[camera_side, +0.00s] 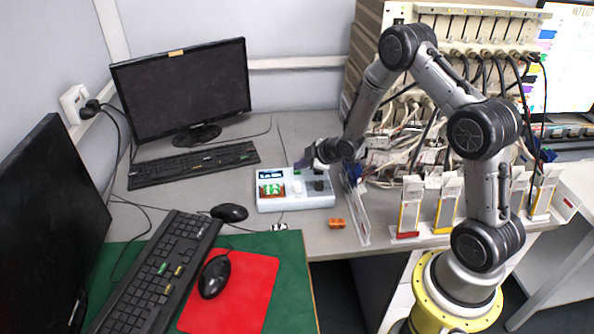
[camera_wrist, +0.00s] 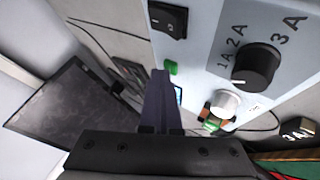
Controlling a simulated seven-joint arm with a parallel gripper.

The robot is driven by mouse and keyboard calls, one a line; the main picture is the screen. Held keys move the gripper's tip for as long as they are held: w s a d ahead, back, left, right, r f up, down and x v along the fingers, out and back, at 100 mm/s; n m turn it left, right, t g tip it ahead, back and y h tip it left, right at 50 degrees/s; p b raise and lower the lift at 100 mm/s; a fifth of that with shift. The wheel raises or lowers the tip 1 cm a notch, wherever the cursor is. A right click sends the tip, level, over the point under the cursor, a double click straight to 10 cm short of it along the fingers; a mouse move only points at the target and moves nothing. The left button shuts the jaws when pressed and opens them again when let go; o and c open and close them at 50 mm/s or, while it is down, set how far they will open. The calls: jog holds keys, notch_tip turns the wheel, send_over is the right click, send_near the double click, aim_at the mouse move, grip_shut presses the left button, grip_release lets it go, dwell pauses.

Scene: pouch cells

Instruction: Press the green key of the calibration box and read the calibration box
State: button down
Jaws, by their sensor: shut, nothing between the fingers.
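The calibration box (camera_side: 295,203) is pale and lies on the grey bench, with a small lit display (camera_side: 270,174) at its left whose reading is too small to make out. In the wrist view the box face (camera_wrist: 205,45) shows the green key (camera_wrist: 171,67) near its edge. My gripper (camera_side: 300,163) is shut and empty over the back of the box. In the wrist view its fingertips (camera_wrist: 161,73) are right beside the green key; I cannot tell whether they touch it. The fingers cover most of the display (camera_wrist: 178,94) there.
A black rocker switch (camera_wrist: 168,20), black dial (camera_wrist: 255,66) and white knob (camera_wrist: 225,102) are on the box. An orange piece (camera_side: 336,224) and a clear stand (camera_side: 357,212) are close by. Pouch cells (camera_side: 409,208) stand right; keyboard (camera_side: 195,164) and monitor (camera_side: 185,88) left.

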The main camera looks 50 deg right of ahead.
aim_at(300, 173)
jog(key=shift+r, duration=0.8)
jog(key=shift+r, duration=0.1)
notch_tip(300, 173, up, 5)
jog(key=shift+f, duration=0.1)
jog(key=shift+a, duration=0.1)
dwell(0.6)
